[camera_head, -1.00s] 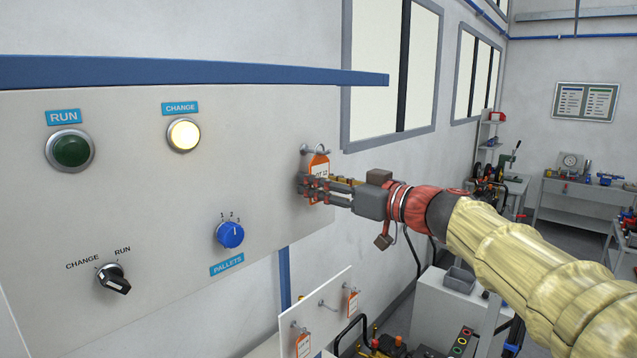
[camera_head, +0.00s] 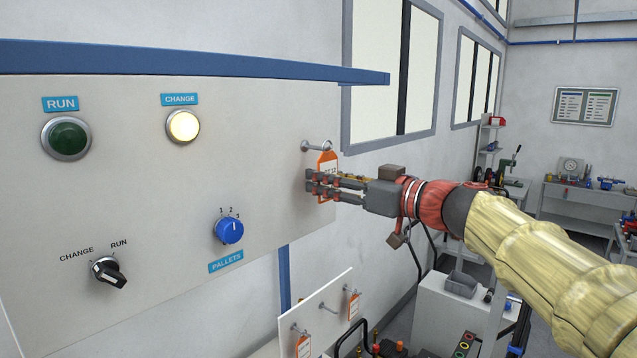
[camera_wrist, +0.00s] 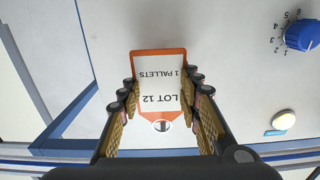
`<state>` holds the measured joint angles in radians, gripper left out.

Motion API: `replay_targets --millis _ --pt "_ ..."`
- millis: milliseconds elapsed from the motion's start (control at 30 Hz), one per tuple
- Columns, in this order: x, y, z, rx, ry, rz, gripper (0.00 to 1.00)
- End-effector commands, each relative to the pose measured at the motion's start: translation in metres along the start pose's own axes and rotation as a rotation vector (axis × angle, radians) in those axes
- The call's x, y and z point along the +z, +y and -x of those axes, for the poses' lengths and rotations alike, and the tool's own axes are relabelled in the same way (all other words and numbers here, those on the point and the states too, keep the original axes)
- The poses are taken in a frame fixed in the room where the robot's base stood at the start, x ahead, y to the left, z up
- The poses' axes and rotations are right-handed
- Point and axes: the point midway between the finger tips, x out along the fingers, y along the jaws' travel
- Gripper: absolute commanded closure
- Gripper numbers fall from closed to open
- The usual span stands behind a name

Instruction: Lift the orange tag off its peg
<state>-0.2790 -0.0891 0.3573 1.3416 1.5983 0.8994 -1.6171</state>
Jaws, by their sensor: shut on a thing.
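The orange tag (camera_head: 328,160) has a white label. In the wrist view the tag (camera_wrist: 158,52) appears upside down and reads "LOT 12" and "1 PALLETS". My gripper (camera_head: 311,182) is shut on the tag, with one finger along each side of it in the wrist view. The tag's top, with its ring, is at the outer end of the metal peg (camera_head: 312,146) on the panel's right edge. I cannot tell whether the ring still encircles the peg.
The panel (camera_head: 180,220) carries a green RUN button (camera_head: 66,138), a lit CHANGE lamp (camera_head: 183,126), a black switch (camera_head: 108,271) and a blue PALLETS knob (camera_head: 229,231). A small white board (camera_head: 320,318) with pegs and orange tags is below. A blue rail (camera_head: 200,72) runs above.

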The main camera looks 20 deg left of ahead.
Motion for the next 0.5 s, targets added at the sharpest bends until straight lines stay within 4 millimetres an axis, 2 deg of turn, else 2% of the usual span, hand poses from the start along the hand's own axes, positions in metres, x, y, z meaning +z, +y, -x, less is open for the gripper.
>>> replay_targets --millis 33,500 --pt "-0.008 -0.002 0.005 0.002 0.011 0.008 0.86" --pt "-0.005 -0.001 0.025 0.001 0.006 0.004 0.86"
